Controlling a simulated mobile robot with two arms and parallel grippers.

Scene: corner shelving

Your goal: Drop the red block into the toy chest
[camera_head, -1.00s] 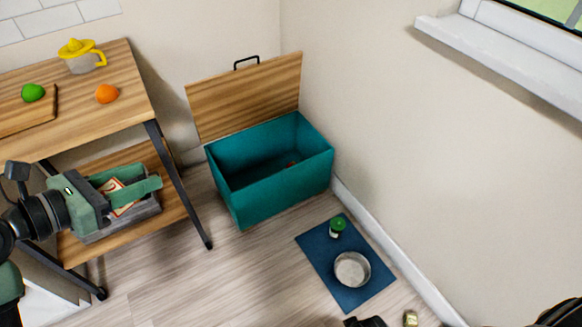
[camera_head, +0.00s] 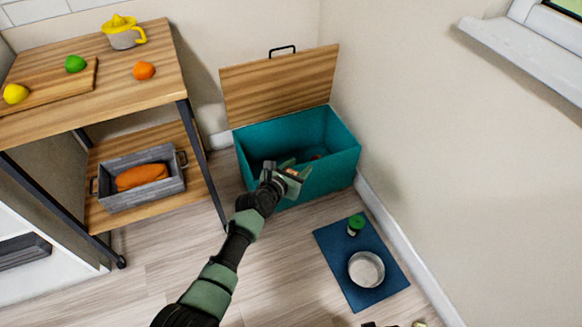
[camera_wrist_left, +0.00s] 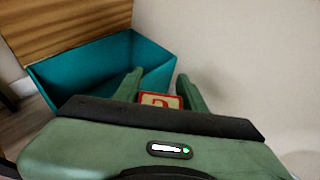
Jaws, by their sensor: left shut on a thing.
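The red block (camera_wrist_left: 160,101), with a cream face and a red mark, is between the fingers of my left gripper (camera_wrist_left: 158,92) in the left wrist view. In the head view my left gripper (camera_head: 298,170) reaches in front of and over the front part of the toy chest (camera_head: 335,178). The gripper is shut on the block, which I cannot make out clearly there. The chest is a teal box with its wooden lid (camera_head: 280,85) standing open at the back. It also shows in the left wrist view (camera_wrist_left: 70,77).
A small reddish thing (camera_head: 318,157) shows inside the chest. The wooden shelf table (camera_head: 110,90) stands left, with a grey crate (camera_head: 150,199) holding an orange thing below. A blue mat (camera_head: 335,256) with a metal bowl (camera_head: 366,269) and green-topped jar (camera_head: 355,225) lies at right.

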